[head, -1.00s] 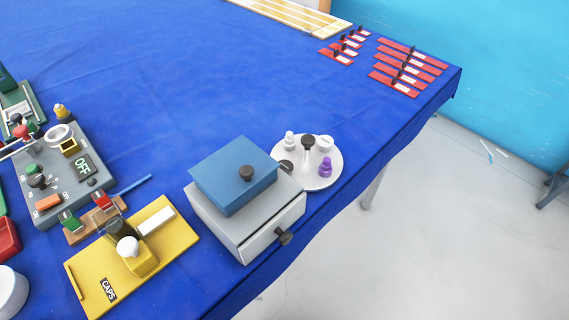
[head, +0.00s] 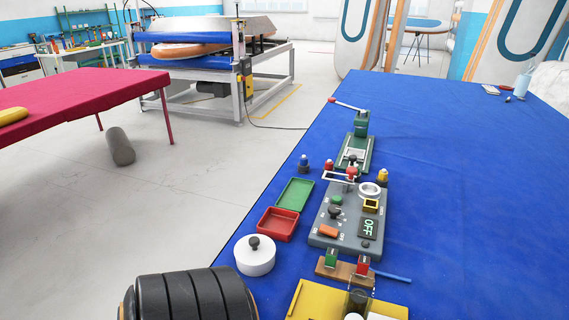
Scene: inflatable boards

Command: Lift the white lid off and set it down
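A white round pot stands on the blue table in the lower middle of the head view. Its white lid (head: 254,246) has a black knob on top and appears to sit on the pot; the seam between them is hard to make out. Neither gripper shows. A dark ribbed rounded part, probably of my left arm, fills the bottom left corner close to the pot, but no fingers are visible on it.
A red tray (head: 277,225) and a green tray (head: 295,193) lie just behind the pot. A grey control panel (head: 325,241) marked OFF stands to its right, with a yellow board (head: 310,300) in front. The blue table (head: 450,190) is clear farther right.

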